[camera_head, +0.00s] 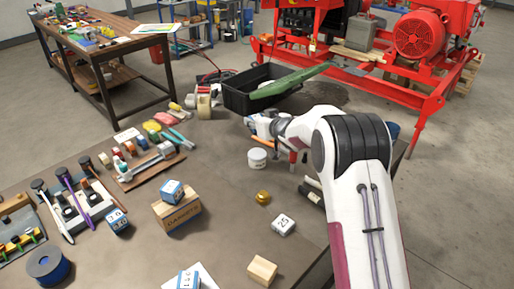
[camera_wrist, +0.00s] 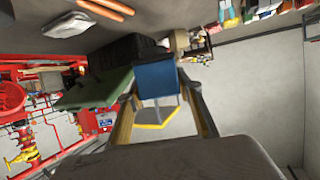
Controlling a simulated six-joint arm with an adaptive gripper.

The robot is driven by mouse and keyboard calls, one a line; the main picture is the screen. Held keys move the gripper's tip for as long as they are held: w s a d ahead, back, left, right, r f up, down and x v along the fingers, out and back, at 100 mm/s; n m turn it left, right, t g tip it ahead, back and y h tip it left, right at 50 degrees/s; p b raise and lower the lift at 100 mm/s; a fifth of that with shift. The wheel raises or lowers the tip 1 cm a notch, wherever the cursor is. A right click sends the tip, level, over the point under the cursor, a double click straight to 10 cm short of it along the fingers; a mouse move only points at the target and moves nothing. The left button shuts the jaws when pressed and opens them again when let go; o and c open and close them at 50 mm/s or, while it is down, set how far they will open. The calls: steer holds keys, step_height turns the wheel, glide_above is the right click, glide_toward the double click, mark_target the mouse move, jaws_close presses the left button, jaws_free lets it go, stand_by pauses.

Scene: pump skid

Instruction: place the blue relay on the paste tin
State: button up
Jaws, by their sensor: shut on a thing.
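My gripper (camera_wrist: 158,92) is shut on the blue relay (camera_wrist: 157,79), which sits between the two fingers in the wrist view. In the head view my arm's end is at the right side of the table, and the fingers and relay are not clear there. A small round white tin (camera_head: 257,158), which looks like the paste tin, stands on the table just left of and below my wrist. It stands apart from the relay, and I cannot make it out in the wrist view.
A black crate (camera_head: 236,99) with a green piece across it lies behind. Blue-and-white blocks (camera_head: 172,191), a wooden box (camera_head: 177,215), a brass piece (camera_head: 263,197) and a white numbered block (camera_head: 283,224) stand on the table. The red pump skid (camera_head: 420,35) is beyond.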

steer(key=shift+f, duration=2.7)
steer(key=shift+f, duration=1.85)
steer(key=shift+f, duration=0.15)
steer(key=o, duration=1.2)
steer(key=shift+s, duration=0.1)
